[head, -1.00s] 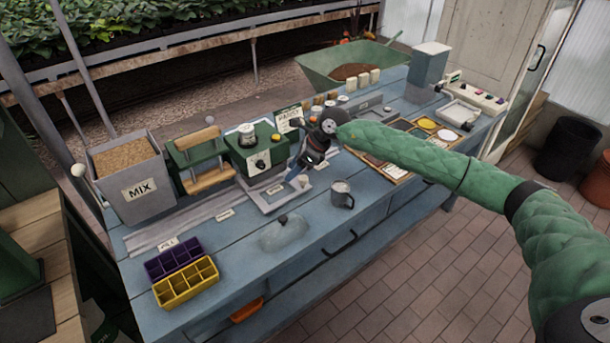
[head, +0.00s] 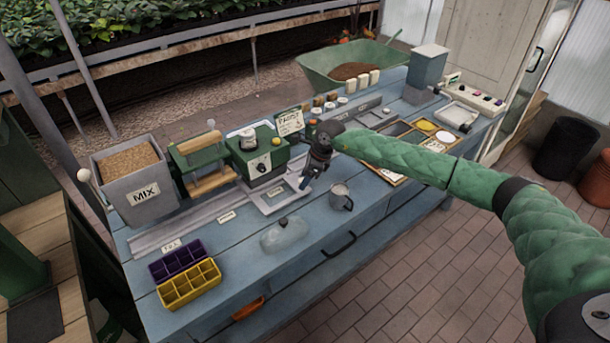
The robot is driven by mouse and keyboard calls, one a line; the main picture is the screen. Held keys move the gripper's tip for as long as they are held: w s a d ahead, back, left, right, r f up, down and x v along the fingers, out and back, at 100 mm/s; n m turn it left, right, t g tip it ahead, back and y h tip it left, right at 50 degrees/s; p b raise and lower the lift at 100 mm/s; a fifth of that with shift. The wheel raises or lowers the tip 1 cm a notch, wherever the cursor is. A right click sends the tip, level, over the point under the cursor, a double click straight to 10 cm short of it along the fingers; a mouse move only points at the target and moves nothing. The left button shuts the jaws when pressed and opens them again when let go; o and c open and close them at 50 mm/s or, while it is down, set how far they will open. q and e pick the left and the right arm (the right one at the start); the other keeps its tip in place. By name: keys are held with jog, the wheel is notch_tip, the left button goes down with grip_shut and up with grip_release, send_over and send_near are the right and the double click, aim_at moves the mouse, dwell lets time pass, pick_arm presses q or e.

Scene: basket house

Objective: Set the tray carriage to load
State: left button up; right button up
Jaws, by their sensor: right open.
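A flat grey plate (head: 270,203), which looks like the tray carriage, sits at the right part of a pale rail (head: 190,226) on the blue bench, in front of a green machine with a dial. Small white labels line the rail; one (head: 171,244) is at its left end, its lettering too small to read surely. My right gripper (head: 304,184) is open, pointing down near the plate's right end; I cannot tell whether it touches. A purple cell tray (head: 178,258) and a yellow cell tray (head: 190,285) lie at the bench's front left. My left gripper is not in view.
A grey mug (head: 341,197) stands just right of my right gripper. A clear dome lid (head: 283,235) lies in front of the plate. The MIX bin (head: 140,190) and green machines (head: 257,150) stand behind the rail.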

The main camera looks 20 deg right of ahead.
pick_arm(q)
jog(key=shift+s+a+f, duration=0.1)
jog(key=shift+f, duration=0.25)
pick_arm(e)
jog(key=shift+a+f, duration=0.15)
jog(key=shift+f, duration=0.15)
grip_shut()
